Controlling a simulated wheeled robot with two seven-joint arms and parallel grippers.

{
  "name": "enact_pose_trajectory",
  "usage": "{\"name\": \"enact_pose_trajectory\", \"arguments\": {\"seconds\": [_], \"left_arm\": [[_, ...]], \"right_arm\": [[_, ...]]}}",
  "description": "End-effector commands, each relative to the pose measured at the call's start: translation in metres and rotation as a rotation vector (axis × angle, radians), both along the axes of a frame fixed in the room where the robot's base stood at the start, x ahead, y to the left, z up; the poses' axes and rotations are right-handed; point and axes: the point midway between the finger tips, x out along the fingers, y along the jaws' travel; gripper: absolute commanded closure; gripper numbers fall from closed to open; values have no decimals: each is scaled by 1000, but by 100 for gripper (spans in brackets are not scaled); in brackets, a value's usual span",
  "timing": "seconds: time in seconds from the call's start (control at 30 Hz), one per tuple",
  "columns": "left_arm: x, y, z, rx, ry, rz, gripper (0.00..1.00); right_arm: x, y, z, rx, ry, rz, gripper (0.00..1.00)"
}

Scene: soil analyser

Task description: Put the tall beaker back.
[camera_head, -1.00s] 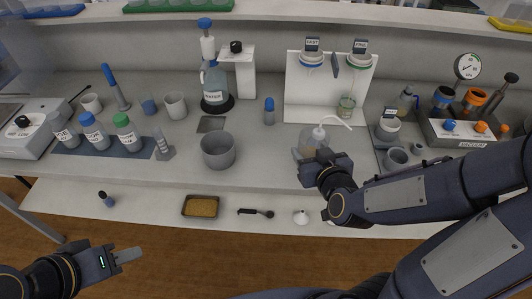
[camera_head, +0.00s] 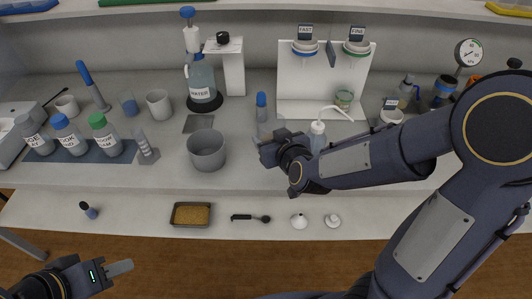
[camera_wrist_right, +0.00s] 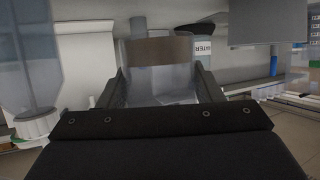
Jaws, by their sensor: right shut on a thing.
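My right gripper (camera_head: 266,150) is shut on the tall beaker (camera_wrist_right: 160,80). In the right wrist view, the beaker is clear, has a brown band across it and sits between the two fingers (camera_wrist_right: 160,92). In the head view, my right gripper is over the bench's front part, right of the grey pot (camera_head: 206,150) and left of the wash bottle (camera_head: 317,138).
A blue-capped bottle (camera_head: 262,108) stands just behind my right gripper. A water bottle (camera_head: 202,84) on a dark pad and a grey plate (camera_head: 198,124) are further left. The white funnel stand (camera_head: 345,90) is at the back. A soil tray (camera_head: 191,215) lies on the lower shelf.

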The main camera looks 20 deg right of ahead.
Motion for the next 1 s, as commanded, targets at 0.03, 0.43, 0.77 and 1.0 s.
{"name": "enact_pose_trajectory", "arguments": {"seconds": [0.03, 0.43, 0.77, 1.0], "left_arm": [[0, 0, -5, 0, 0, 0, 64], [0, 0, -14, 0, 0, 0, 64], [0, 0, -16, 0, 0, 0, 64], [0, 0, -21, 0, 0, 0, 64]], "right_arm": [[7, 2, -12, -3, 3, 0, 69], [26, 7, -47, -3, 3, 0, 69], [26, 8, -61, 3, -3, 0, 69], [26, 8, -66, 2, -3, 1, 69]]}}
